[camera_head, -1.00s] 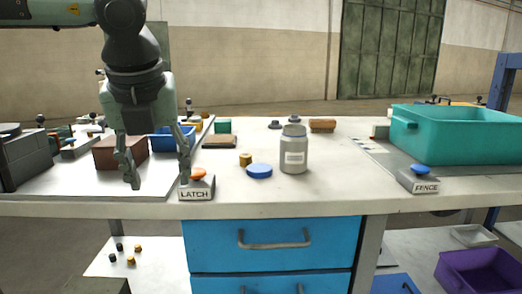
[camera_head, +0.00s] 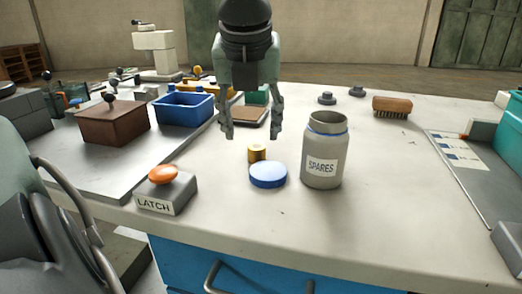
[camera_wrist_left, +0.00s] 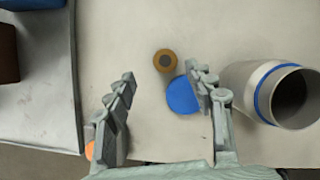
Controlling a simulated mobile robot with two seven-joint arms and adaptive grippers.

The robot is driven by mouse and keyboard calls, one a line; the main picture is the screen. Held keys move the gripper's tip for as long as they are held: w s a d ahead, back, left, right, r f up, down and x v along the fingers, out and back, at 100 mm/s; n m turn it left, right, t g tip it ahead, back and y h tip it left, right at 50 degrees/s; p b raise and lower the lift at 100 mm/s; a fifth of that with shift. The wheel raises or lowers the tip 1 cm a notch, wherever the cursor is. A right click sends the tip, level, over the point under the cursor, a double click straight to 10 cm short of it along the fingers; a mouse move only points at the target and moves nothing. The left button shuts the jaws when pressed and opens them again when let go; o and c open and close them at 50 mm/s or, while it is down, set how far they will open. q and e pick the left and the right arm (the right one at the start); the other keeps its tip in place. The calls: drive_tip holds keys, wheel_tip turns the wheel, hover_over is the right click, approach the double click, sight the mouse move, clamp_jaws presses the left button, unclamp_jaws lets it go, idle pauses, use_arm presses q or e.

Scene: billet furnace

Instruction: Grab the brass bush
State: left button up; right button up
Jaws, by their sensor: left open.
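The brass bush (camera_head: 257,153) is a small gold cylinder standing upright on the bench, just behind the flat blue lid (camera_head: 268,174). My left gripper (camera_head: 252,130) is open and empty, pointing down above the bench near the bush. In the left wrist view, the bush (camera_wrist_left: 166,60) shows as a round end with a dark centre, beyond the fingertips and nearer the right finger. The left gripper's open fingers (camera_wrist_left: 160,73) show there too. The right finger partly covers the blue lid (camera_wrist_left: 181,97). My right gripper is not in view.
The open grey SPARES jar (camera_head: 323,165) stands close to the right of the lid. The LATCH block with its orange button (camera_head: 163,174) is at front left. A blue bin (camera_head: 184,110) and brown box (camera_head: 115,122) stand left.

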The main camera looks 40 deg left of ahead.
sight(257, 147)
use_arm(q)
drive_tip(key=x, duration=0.5)
drive_tip(key=shift+w+d+f, duration=0.15)
drive_tip(key=shift+w+d, duration=0.15)
use_arm(e)
drive_tip(key=shift+w+f, duration=0.25)
drive_tip(key=shift+f, duration=0.45)
use_arm(q)
drive_tip(key=shift+c, duration=0.5)
drive_tip(key=c, duration=0.7)
clamp_jaws()
use_arm(e)
drive_tip(key=shift+w+r, duration=0.15)
drive_tip(key=shift+r, duration=0.1)
